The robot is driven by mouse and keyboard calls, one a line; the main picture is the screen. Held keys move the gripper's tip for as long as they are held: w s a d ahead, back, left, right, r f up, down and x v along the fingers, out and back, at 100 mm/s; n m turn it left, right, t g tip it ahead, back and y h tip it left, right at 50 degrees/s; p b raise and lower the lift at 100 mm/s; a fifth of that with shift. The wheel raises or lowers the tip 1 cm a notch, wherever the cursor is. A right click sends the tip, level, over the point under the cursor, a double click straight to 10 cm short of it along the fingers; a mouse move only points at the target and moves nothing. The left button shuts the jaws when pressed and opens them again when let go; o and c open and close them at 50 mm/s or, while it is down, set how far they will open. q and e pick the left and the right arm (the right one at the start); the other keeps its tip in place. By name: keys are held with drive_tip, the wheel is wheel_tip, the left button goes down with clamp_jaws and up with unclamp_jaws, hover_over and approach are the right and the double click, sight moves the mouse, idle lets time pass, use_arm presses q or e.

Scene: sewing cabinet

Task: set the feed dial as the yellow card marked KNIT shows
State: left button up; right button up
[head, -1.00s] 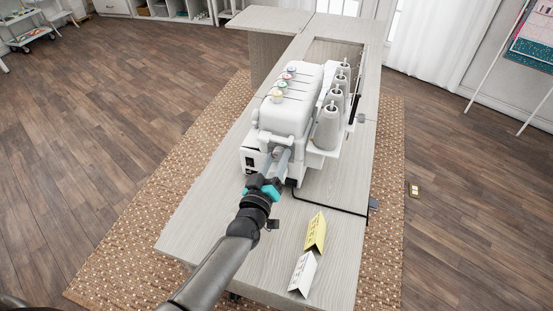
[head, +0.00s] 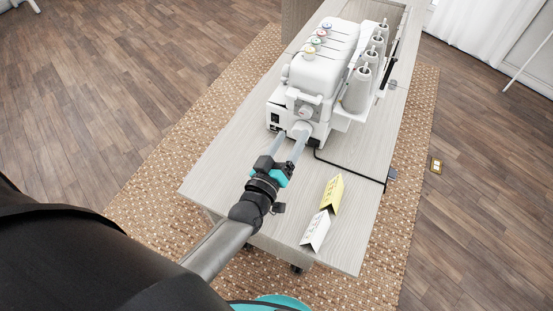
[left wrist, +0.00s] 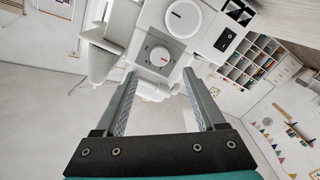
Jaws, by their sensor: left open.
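The white sewing machine (head: 325,65) stands on the table. In the left wrist view, a white dial with a red mark (left wrist: 160,56) sits on a grey plate, just beyond my fingertips. I take it as the feed dial; its scale is too small to read. My left gripper (head: 290,136) is open, its two fingers pointing at the machine's near end. In the left wrist view, the left gripper (left wrist: 159,74) has nothing between its fingers. The yellow card (head: 332,194) stands folded on the table's near right part; its print is unreadable. My right gripper is not in view.
A folded white card (head: 316,231) stands beside the yellow one. A larger white round knob (left wrist: 184,18) and a black switch (left wrist: 226,39) are near the dial. Thread cones (head: 357,90) stand along the machine's right side. A black cord (head: 350,171) crosses the table (head: 225,180).

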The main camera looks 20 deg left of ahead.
use_arm(q)
drive_tip(key=s, duration=0.7)
drive_tip(key=shift+s+a, duration=0.15)
drive_tip(key=shift+s, duration=0.1)
